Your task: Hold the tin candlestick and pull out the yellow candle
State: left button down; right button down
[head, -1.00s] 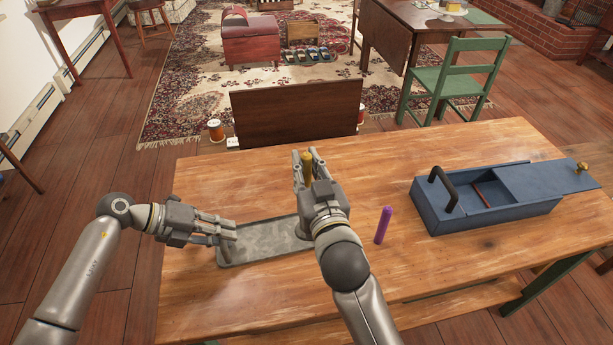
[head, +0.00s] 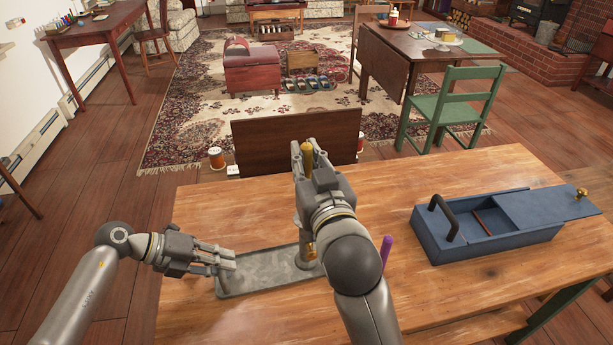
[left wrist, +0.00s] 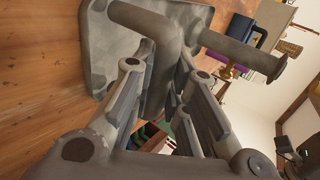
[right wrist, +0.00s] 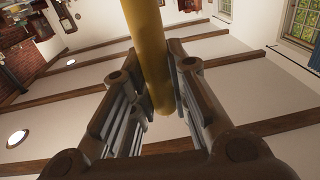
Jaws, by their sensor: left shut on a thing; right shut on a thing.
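The tin candlestick (head: 262,277) is a grey oblong tray with an upright socket (left wrist: 245,52) and a bent handle (left wrist: 165,75). It stands on the wooden table. My left gripper (head: 228,268) is shut on the handle at the tray's left end. My right gripper (head: 303,165) is shut on the yellow candle (right wrist: 148,45) and is raised above the socket. The candle's top (head: 309,155) shows above the fingers in the head view. In the left wrist view the socket's flanged end shows no candle in it. My right arm hides part of the tray in the head view.
A purple candle (head: 386,250) stands on the table just right of my right arm, partly hidden by it. A blue box (head: 440,235) with a black handle and a slid-open lid is at the right. The table between box and far edge is clear.

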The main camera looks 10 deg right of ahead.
jog(key=shift+r, duration=0.4)
pick_arm(q)
jog(key=c, duration=1.3)
grip_release()
jog(key=shift+c, duration=0.2)
jog(key=v, duration=1.2)
jog(key=shift+f, duration=0.1)
